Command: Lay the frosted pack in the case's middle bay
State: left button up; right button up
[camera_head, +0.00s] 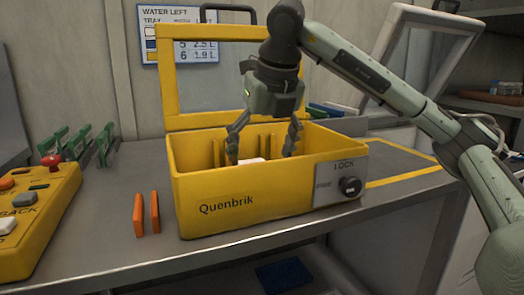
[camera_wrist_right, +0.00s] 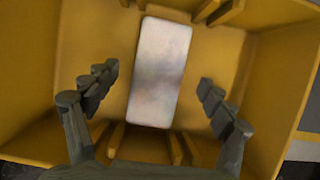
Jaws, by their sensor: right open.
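The yellow case (camera_head: 250,205), marked Quenbrik, stands open on the bench with its lid (camera_head: 215,85) raised at the back. The frosted pack (camera_wrist_right: 160,72) is a pale, whitish slab inside the case, between the dividers; a bit of its top (camera_head: 251,160) shows in the head view. My right gripper (camera_head: 262,155) reaches down into the case. Its fingers (camera_wrist_right: 155,88) are open, one on each side of the pack and apart from it. The front wall hides most of the case's inside in the head view. My left gripper is not in view.
A yellow button box (camera_head: 40,215) with a red knob sits at the left. Two orange strips (camera_head: 147,213) stand left of the case. Green racks (camera_head: 80,145) stand at the back left. The bench (camera_head: 400,160) is clear right of the case.

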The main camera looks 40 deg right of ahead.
jog(key=shift+r, duration=0.1)
jog(key=v, duration=1.2)
jog(key=shift+s, duration=0.15)
dwell(0.3)
